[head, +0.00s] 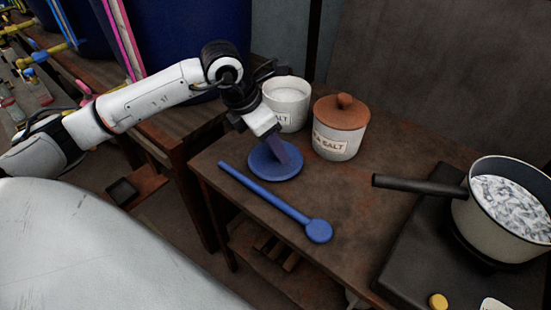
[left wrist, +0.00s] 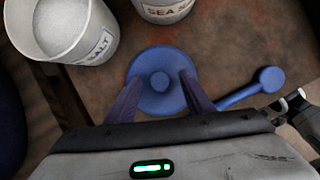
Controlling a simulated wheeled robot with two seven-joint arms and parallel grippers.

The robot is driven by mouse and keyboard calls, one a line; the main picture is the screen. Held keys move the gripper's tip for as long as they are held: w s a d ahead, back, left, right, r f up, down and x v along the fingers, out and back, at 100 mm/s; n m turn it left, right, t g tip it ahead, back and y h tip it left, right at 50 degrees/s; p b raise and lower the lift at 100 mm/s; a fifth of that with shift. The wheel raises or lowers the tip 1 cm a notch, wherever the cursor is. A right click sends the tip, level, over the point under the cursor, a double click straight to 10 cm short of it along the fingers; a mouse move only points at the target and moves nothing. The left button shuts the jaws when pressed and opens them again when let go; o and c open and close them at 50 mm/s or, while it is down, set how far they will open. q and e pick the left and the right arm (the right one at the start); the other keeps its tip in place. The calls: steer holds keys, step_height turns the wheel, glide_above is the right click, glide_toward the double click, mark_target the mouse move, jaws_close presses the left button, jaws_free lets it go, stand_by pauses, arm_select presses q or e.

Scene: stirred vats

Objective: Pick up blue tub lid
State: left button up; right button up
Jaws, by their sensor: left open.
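The blue tub lid (head: 262,170) is a round blue disc lying on the wooden table. In the left wrist view the lid (left wrist: 155,64) has a round knob at its middle. My left gripper (head: 287,158) points down over the lid, and it hides part of the lid in the head view. In the left wrist view the two fingers of my left gripper (left wrist: 159,82) are apart, one on each side of the knob. I cannot tell whether they touch the lid.
An open white tub of salt (head: 288,101) and a sea salt jar with a terracotta lid (head: 341,127) stand behind the lid. A blue spoon (head: 275,202) lies in front. A pot (head: 500,212) with a dark handle stands at right. The table's left edge is close.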

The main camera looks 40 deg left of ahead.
arm_select(q)
jaws_close()
steer(key=shift+r, duration=0.1)
